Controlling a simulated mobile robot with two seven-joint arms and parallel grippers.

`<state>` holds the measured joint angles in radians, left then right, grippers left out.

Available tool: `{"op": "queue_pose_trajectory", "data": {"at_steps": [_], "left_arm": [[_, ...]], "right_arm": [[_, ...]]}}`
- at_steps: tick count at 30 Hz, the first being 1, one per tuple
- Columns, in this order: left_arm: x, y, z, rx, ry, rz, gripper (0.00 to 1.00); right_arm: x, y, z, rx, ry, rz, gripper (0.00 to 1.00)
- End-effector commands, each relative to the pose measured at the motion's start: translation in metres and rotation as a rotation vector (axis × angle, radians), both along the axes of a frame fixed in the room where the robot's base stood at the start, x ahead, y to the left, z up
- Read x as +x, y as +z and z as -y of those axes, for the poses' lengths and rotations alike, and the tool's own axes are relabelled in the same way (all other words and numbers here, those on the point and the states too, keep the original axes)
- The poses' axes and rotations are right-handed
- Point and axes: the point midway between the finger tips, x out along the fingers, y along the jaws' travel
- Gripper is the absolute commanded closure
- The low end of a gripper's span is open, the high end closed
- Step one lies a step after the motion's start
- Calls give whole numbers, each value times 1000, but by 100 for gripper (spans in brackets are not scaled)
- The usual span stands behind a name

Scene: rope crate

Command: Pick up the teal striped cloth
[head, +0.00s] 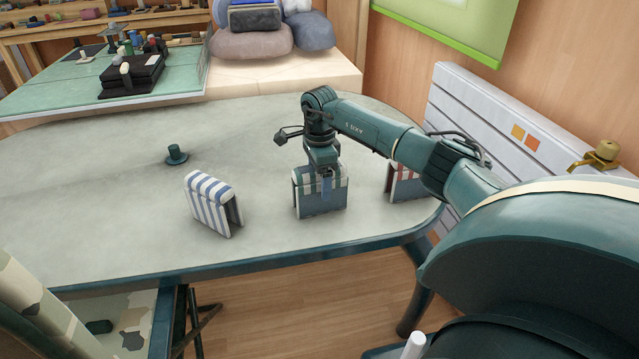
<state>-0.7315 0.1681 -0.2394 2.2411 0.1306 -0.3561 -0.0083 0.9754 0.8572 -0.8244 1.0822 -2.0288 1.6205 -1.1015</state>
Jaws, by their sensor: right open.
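The teal striped cloth (312,203) stands folded like a tent near the front edge of the grey table, with teal and white stripes along its top. My right gripper (325,178) is open and points down at the cloth from above. One finger shows in front of the cloth's upper part; the far finger is hidden. I cannot tell if the finger touches the cloth. My left gripper is not in view.
A blue striped cloth (208,203) stands to the left, and a red striped cloth (405,186) to the right, partly behind my right arm. A small teal peg-like object (176,154) stands farther back. The table's (90,200) left part is clear.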

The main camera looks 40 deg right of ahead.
Motion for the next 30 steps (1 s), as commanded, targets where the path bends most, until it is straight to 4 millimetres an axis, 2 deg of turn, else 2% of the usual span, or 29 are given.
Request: {"op": "queue_pose_trajectory", "data": {"at_steps": [6, 26, 30], "left_arm": [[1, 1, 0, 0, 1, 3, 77], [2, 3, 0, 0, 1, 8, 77], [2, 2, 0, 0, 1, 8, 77]], "right_arm": [[0, 0, 0, 0, 0, 1, 27], [0, 0, 0, 0, 0, 1, 81], [0, 0, 0, 0, 0, 1, 83]]}}
